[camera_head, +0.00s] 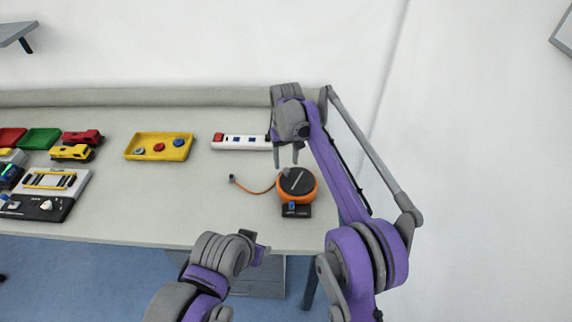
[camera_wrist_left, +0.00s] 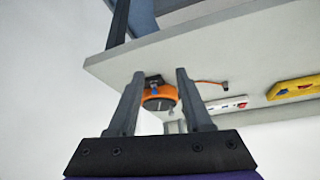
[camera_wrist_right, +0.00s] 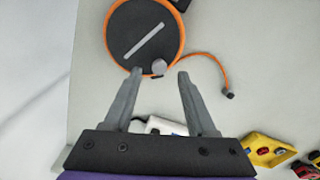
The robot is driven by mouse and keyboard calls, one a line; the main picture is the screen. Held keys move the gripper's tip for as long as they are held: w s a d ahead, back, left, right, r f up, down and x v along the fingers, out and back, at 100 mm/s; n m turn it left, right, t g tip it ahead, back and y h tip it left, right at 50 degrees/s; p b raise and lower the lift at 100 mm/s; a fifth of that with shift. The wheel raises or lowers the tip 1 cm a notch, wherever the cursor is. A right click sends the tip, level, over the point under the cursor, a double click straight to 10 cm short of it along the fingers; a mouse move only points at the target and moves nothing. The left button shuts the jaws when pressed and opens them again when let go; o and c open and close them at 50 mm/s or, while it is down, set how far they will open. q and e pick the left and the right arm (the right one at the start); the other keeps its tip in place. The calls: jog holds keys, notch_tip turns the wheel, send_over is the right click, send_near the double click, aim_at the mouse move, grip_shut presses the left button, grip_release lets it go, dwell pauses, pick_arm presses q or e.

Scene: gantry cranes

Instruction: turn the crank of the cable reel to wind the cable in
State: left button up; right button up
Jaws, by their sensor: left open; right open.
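The cable reel (camera_head: 302,183) is a round orange drum with a dark top, near the table's right end. The orange cable (camera_head: 258,191) runs out left to a dark plug (camera_head: 232,178). My right gripper (camera_head: 287,162) is open and empty, just behind the reel; in the right wrist view the knob shows between its fingertips (camera_wrist_right: 160,73), contact unclear. My left gripper (camera_head: 262,250) is open in front of the table; the left wrist view shows the reel beyond its fingertips (camera_wrist_left: 159,73).
A white strip with a red button (camera_head: 232,141) lies behind the reel, close to my right gripper. A yellow tray (camera_head: 158,154) with several coloured parts stands further left. Toy vehicles (camera_head: 72,153) and a panel (camera_head: 40,207) sit at the far left. The table between the tray and cable is clear.

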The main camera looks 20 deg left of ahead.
pick_arm(q)
jog(key=shift+w+r+p, duration=0.55)
jog(key=shift+r, duration=0.35)
pick_arm(e)
notch_tip(320, 180, up, 8)
jog(key=shift+f, duration=0.1)
